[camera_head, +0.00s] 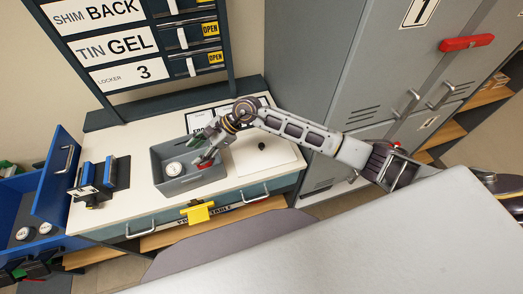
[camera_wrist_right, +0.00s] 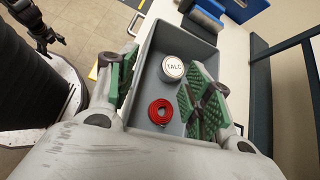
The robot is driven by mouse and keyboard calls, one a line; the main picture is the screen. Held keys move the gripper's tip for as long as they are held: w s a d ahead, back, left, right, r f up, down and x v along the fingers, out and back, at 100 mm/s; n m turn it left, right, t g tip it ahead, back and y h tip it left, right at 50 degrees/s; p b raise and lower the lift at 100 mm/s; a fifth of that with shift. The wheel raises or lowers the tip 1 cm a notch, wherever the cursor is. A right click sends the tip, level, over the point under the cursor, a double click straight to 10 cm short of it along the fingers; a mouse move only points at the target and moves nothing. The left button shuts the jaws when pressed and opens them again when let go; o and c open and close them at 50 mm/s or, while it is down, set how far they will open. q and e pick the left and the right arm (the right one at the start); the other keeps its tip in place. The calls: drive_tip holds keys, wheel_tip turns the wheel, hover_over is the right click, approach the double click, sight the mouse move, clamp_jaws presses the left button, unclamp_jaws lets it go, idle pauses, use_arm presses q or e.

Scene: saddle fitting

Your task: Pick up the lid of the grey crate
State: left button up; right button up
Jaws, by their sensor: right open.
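The grey crate (camera_head: 160,171) stands open on the table. Inside it are a tin marked TALC (camera_wrist_right: 173,68) and a red coil (camera_wrist_right: 160,111). A pale flat panel (camera_head: 276,158) with a dark round knob lies right of the crate; I cannot tell for sure whether it is the lid. My right gripper (camera_head: 203,151) is over the crate's right part. In the wrist view its green-padded fingers (camera_wrist_right: 161,90) are spread and empty, one on each side of the coil and tin. A dark jointed part (camera_wrist_right: 38,25), perhaps my left gripper, shows at top left there, too unclear to read.
A blue block holder (camera_head: 93,181) stands left of the crate. Grey lockers (camera_head: 345,60) rise at the right, and a labelled rack (camera_head: 150,45) stands behind. A yellow tag (camera_head: 198,213) hangs at the table front.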

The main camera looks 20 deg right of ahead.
use_arm(q)
drive_tip(key=shift+s+a+r, duration=0.1)
drive_tip(key=shift+a+r, duration=0.2)
use_arm(e)
drive_tip(key=w+d+f+n+h, duration=0.1)
drive_tip(key=d+h, duration=0.4)
drive_tip(key=d, duration=0.6)
drive_tip(key=w+d+f+n+h, duration=0.2)
drive_tip(key=w+d+h, duration=0.3)
drive_tip(key=d, duration=0.7)
drive_tip(key=shift+f+n+h, duration=0.15)
drive_tip(key=shift+n+h, duration=0.65)
drive_tip(key=shift+n, duration=0.1)
drive_tip(key=shift+a+f, duration=0.1)
